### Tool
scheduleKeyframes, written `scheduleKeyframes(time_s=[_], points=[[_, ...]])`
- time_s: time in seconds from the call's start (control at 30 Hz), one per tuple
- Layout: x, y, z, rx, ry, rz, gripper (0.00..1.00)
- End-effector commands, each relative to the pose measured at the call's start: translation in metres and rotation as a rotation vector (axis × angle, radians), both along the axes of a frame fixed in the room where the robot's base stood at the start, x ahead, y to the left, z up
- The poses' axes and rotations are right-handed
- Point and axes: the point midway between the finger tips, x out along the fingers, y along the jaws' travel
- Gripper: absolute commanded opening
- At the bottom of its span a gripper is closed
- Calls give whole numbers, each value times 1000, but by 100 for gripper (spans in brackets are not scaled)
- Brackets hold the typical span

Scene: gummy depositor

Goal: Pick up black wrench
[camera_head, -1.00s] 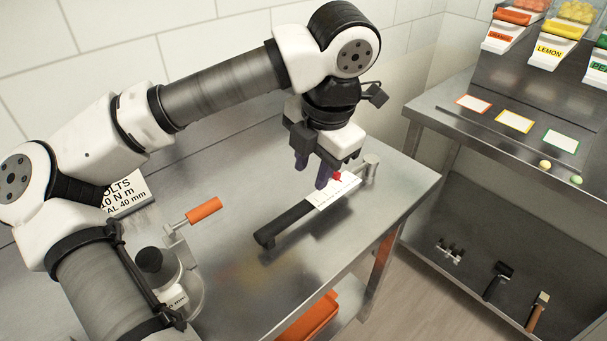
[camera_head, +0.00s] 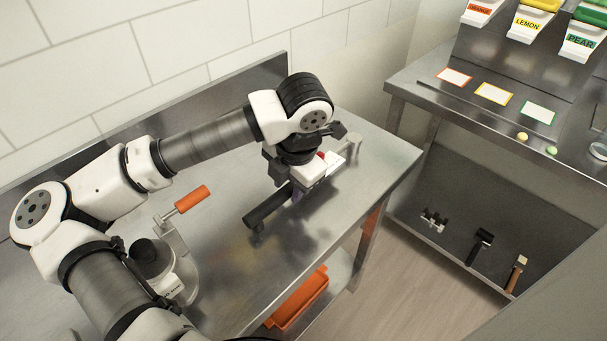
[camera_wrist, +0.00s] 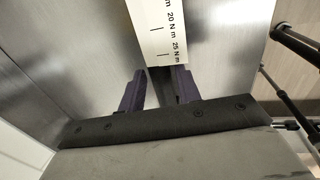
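The black wrench (camera_head: 268,208) lies on the metal table, its black handle toward the lower left and a white scale plate toward the upper right. My gripper (camera_head: 297,194) points down over its middle, low at the table, and covers part of it. In the wrist view the white scale plate (camera_wrist: 160,30) with "20 N m" and "25 N m" marks lies just beyond the fingertips. My gripper (camera_wrist: 159,82) has its two purple fingers apart, one on each side of the wrench's dark shaft. I see no clear contact with the shaft.
A device with an orange handle (camera_head: 192,199) stands left of the wrench, close to my arm. An orange bin (camera_head: 300,300) sits on the shelf below. The table's front edge is near. A metal depositor bench (camera_head: 430,85) with labelled dispensers stands at the right.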

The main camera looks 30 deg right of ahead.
Motion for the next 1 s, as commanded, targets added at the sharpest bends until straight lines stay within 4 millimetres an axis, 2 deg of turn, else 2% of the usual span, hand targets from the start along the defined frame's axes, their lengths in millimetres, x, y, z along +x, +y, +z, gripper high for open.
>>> scheduleKeyframes(time_s=[0.2, 0.43, 0.47, 0.7, 1.0], points=[[4, 1, -23, -1, 2, 1, 33], [5, 1, -25, -1, -1, 1, 33], [5, 1, -25, -1, -1, 1, 32], [5, 1, -25, -1, 0, 1, 1], [5, 1, -24, -1, -1, 1, 0]])
